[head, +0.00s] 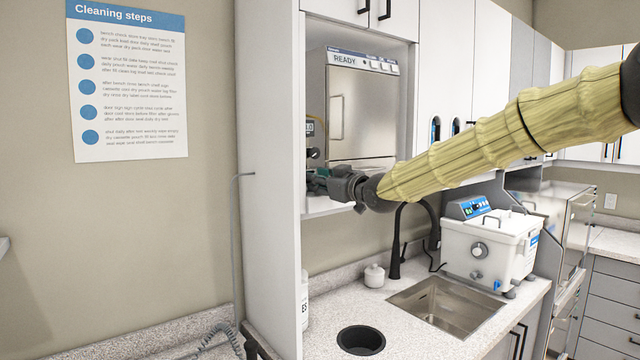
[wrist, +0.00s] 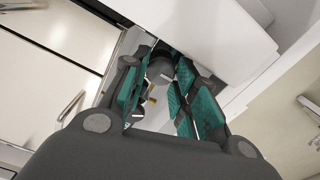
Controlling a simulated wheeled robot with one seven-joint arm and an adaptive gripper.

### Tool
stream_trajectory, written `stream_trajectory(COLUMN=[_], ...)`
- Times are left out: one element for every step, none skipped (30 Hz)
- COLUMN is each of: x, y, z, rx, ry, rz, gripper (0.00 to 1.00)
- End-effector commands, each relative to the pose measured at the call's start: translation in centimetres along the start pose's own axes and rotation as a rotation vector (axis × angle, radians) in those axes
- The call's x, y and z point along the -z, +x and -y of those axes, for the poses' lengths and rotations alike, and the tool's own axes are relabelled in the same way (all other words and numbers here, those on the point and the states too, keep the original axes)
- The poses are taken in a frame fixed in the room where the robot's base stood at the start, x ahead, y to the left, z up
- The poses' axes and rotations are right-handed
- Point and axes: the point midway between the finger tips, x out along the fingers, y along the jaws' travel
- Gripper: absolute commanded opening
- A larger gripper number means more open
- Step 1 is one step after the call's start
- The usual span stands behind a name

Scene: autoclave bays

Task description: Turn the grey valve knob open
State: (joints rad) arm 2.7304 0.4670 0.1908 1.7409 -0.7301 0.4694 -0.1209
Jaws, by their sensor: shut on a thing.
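The autoclave (head: 360,105) stands in an open cabinet bay, with its door shut and a narrow control strip on its left side. My gripper (head: 315,181) is at the lower part of that strip, at the bay's left wall. In the wrist view, its teal finger pads (wrist: 158,85) close around the grey valve knob (wrist: 158,70), which is largely hidden between them. Small brass-coloured marks show by the knob. In the head view, my gripper hides the knob. How far the knob is turned cannot be told.
The bay's white side wall (head: 270,150) stands close to the left of my gripper. Below are a black faucet (head: 396,245), a sink (head: 440,305), a small white jar (head: 374,276) and a white bath unit (head: 485,245).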

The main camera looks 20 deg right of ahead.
Motion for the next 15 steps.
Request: stream_trajectory(x=[0.01,0.01,0.02,0.02,0.02,0.03,0.03,0.03,0.03,0.03,0.03,0.03,0.03,0.03,0.03], y=[-0.01,-0.01,-0.01,-0.01,-0.01,0.0,0.0,0.01,0.01,0.01,0.02,0.02,0.02,0.02,0.0], z=[-0.08,-0.08,-0.08,-0.08,-0.08,-0.07,-0.06,-0.05,-0.04,-0.03,-0.02,-0.01,-0.01,-0.01,0.0], rx=[-0.001,-0.001,-0.001,-0.001,-0.001,-0.001,-0.001,-0.001,0.0,0.0,0.0,0.0,0.0,0.0,0.0], ry=[0.0,0.0,0.0,0.001,0.001,0.001,0.001,0.001,0.001,0.001,0.001,0.001,0.001,0.001,0.001], rz=[0.0,0.0,0.0,0.0,0.0,0.0,0.0,0.0,0.0,0.0,-0.001,-0.001,0.0,-0.001,-0.001], gripper=[0.04,0.04,0.32,0.37,0.43,0.49,0.49,0.49,0.49,0.49,0.49,0.49,0.49,0.49,0.49])
